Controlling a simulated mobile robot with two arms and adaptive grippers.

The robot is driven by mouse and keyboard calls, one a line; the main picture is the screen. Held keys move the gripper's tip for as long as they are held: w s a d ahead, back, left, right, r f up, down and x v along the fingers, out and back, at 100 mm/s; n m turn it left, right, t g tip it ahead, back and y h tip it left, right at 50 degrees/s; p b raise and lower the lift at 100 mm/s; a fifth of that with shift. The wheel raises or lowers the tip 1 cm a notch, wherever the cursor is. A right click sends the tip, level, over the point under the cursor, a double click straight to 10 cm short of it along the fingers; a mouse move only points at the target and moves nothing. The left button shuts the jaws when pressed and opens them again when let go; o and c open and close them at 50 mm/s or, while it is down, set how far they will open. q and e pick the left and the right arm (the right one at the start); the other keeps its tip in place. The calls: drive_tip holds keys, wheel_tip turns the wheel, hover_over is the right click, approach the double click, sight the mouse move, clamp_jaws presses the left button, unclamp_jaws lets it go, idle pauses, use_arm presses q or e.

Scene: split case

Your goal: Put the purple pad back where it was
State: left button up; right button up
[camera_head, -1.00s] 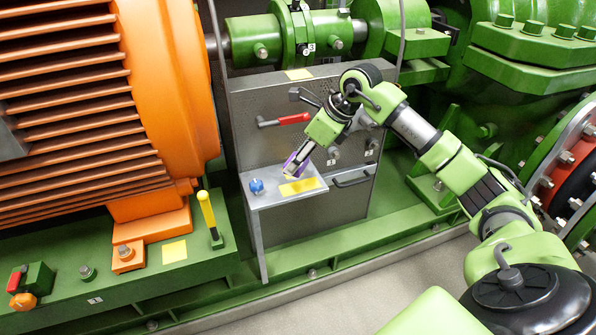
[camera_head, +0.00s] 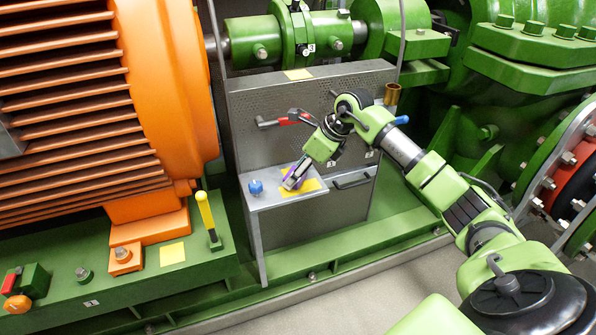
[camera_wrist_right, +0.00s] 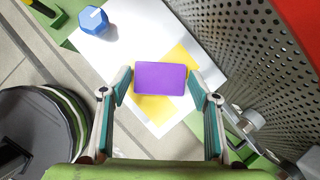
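The purple pad (camera_head: 294,178) is at my right gripper (camera_head: 291,184), over the metal shelf (camera_head: 262,203). In the right wrist view the flat pad (camera_wrist_right: 160,78) sits between the fingertips of my right gripper (camera_wrist_right: 160,82), which meet its two short edges. The pad covers part of a yellow patch (camera_wrist_right: 154,109) on the shelf and is turned at an angle to it. I cannot tell whether the pad touches the shelf. My left gripper is not in view.
A blue hexagonal knob (camera_head: 256,187) stands on the shelf left of the pad. A perforated panel (camera_head: 262,102) with a red-handled lever (camera_head: 288,120) rises behind. Another yellow patch (camera_head: 173,252) lies on the green base beside a yellow-handled lever (camera_head: 207,212).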

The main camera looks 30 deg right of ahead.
idle(0.3)
drive_tip(key=shift+r, duration=0.25)
drive_tip(key=p+v, duration=0.1)
drive_tip(key=v, duration=0.3)
drive_tip(key=shift+s+d+r, duration=0.1)
drive_tip(key=shift+d+r, duration=0.05)
drive_tip(key=shift+r, duration=0.05)
use_arm(q)
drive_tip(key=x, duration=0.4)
drive_tip(key=shift+p, duration=0.35)
use_arm(e)
drive_tip(key=v, duration=0.7)
drive_tip(key=shift+s, duration=0.15)
